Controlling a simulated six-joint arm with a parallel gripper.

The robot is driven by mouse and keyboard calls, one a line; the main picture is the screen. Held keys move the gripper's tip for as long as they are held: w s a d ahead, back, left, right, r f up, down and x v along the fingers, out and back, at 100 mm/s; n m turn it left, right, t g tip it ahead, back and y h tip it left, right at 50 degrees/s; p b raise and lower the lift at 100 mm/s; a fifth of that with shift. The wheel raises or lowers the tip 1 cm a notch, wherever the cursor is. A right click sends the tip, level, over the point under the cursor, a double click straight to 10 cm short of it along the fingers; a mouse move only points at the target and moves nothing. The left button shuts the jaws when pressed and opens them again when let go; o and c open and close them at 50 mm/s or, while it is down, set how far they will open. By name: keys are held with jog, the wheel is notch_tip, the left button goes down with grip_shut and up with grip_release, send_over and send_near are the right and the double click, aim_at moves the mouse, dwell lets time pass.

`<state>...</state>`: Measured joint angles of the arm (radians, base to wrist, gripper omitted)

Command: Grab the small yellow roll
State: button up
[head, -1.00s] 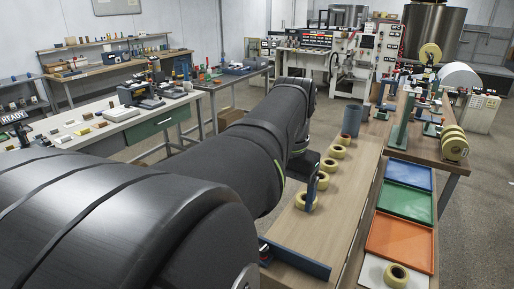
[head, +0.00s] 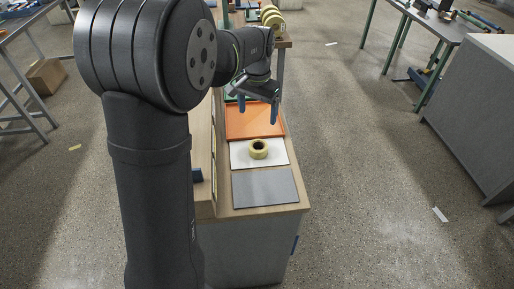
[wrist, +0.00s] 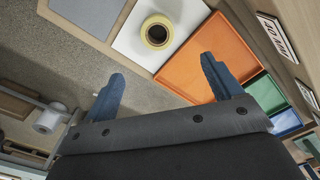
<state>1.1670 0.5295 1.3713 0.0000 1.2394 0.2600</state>
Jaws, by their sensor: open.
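The small yellow roll (head: 258,149) lies flat on a white mat (head: 240,155), its dark centre hole facing up. In the wrist view, the roll (wrist: 157,45) sits at the top, on the white mat (wrist: 125,40), beyond my fingertips. My gripper (head: 258,110) is open and empty, with two blue fingers spread apart. It hangs above the orange tray, on the far side of the roll in the head view. The wrist view also shows my gripper (wrist: 162,68) with nothing between its fingers. The roll is not touched.
The orange tray (head: 236,122) lies just behind the white mat, and a flat grey mat (head: 265,187) lies in front of it. Green and blue trays (wrist: 287,121) follow in the row. More yellow rolls (head: 271,16) stand at the far end. A floor aisle is clear to the right.

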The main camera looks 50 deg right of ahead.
send_over(258, 146)
jog(key=a, duration=0.2)
jog(key=f, duration=0.6)
jog(key=s+f, duration=0.1)
jog(key=f, duration=0.2)
jog(key=shift+d+f, duration=0.25)
jog(key=shift+f, duration=0.1)
jog(key=f, duration=0.5)
jog(key=shift+s+a, duration=0.15)
jog(key=shift+s, duration=0.05)
jog(key=c, duration=1)
